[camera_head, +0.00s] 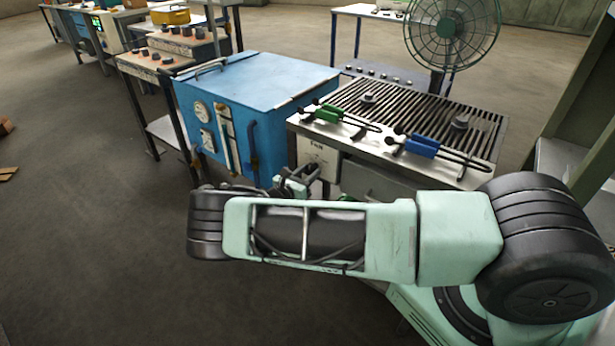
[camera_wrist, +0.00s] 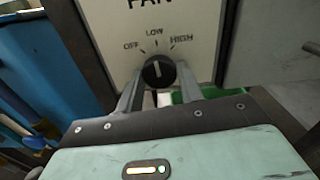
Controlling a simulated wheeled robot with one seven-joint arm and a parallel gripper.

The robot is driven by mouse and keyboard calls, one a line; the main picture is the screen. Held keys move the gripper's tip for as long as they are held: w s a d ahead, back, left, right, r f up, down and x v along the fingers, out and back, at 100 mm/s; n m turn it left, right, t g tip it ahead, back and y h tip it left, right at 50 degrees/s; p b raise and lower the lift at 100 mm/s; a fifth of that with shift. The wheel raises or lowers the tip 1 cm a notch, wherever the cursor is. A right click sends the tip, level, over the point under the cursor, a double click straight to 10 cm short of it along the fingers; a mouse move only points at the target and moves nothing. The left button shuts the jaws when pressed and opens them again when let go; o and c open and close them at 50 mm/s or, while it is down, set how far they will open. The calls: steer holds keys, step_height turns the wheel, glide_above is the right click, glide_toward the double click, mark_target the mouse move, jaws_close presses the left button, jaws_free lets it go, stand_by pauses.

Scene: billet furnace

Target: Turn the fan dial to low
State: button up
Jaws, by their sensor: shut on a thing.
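The fan dial (camera_wrist: 158,73) is a round black knob with a white pointer line, on a white panel (camera_wrist: 205,20) marked FAN, OFF, LOW and HIGH. Its pointer stands nearly upright, toward the LOW mark. My gripper (camera_wrist: 158,80) has one grey finger on each side of the knob and is shut on it. In the head view the FAN panel (camera_head: 317,156) is on the front of the grill bench; my gripper (camera_head: 293,183) is in front of it, and my arm crosses below. The dial itself is hidden or too small to tell there.
A blue furnace box (camera_head: 262,85) with gauges stands left of the panel. Green tongs (camera_head: 333,115) and blue tongs (camera_head: 424,147) lie on the slatted bench top. A green caged fan (camera_head: 450,30) stands behind.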

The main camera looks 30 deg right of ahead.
steer(key=shift+m, duration=0.5)
steer(key=o, duration=1)
steer(key=b+v, duration=0.2)
steer(key=v, duration=1.5)
steer(key=shift+a+b, duration=0.25)
steer(key=shift+b, duration=0.1)
